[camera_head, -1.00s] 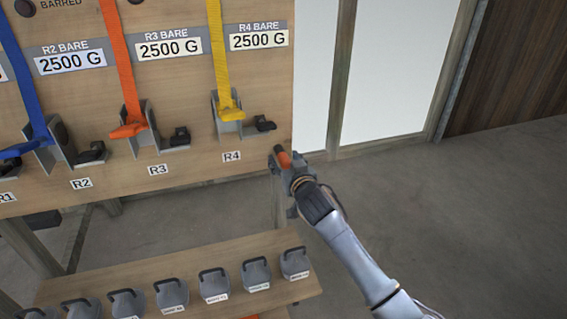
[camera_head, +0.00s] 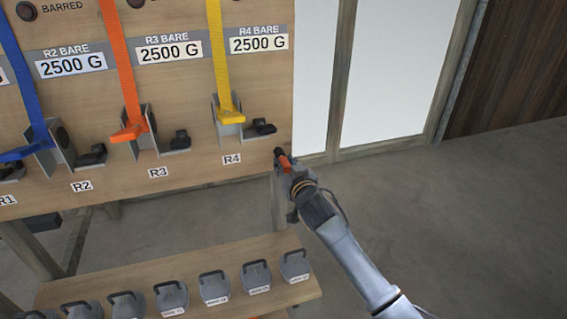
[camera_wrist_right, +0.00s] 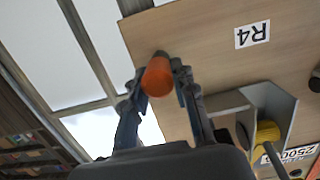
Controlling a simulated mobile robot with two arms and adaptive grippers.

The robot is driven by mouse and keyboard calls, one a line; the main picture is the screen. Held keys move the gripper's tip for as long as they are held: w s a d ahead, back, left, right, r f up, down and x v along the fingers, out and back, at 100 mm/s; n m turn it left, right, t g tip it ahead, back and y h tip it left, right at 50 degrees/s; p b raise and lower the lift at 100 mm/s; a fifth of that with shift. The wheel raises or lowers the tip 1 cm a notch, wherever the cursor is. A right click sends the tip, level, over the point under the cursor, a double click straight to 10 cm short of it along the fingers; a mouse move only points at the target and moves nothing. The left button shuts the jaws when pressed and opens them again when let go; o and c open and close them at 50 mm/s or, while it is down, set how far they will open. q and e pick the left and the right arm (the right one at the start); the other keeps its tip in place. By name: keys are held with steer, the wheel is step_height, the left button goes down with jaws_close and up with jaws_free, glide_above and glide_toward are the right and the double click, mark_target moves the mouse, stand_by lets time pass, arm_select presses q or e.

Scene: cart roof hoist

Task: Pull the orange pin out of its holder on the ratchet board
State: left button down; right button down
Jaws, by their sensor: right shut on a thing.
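The orange pin (camera_head: 286,163) is at the lower right corner of the wooden ratchet board (camera_head: 200,172), right of the R4 label. My right gripper (camera_head: 283,165) is shut on it. In the right wrist view the pin's rounded orange end (camera_wrist_right: 157,77) sits between my two fingers, with a small dark part behind it, close to the board's edge. The pin's holder does not show clearly, and I cannot tell whether the pin is still inside it. My left gripper is not in view.
Yellow, orange and blue straps hang to grey brackets on the board; the yellow strap (camera_head: 220,65) is nearest the pin. Below, a wooden shelf (camera_head: 245,247) carries several grey weights. Open floor (camera_head: 470,220) lies to the right.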

steer(key=shift+f+p+v, duration=0.15)
steer(key=shift+p+v, duration=0.7)
steer(key=shift+v, duration=0.45)
steer(key=shift+f+p+v, duration=0.15)
steer(key=shift+p+v, duration=0.65)
steer(key=shift+v, duration=0.45)
steer(key=shift+s+d, duration=0.1)
steer(key=shift+s, duration=0.15)
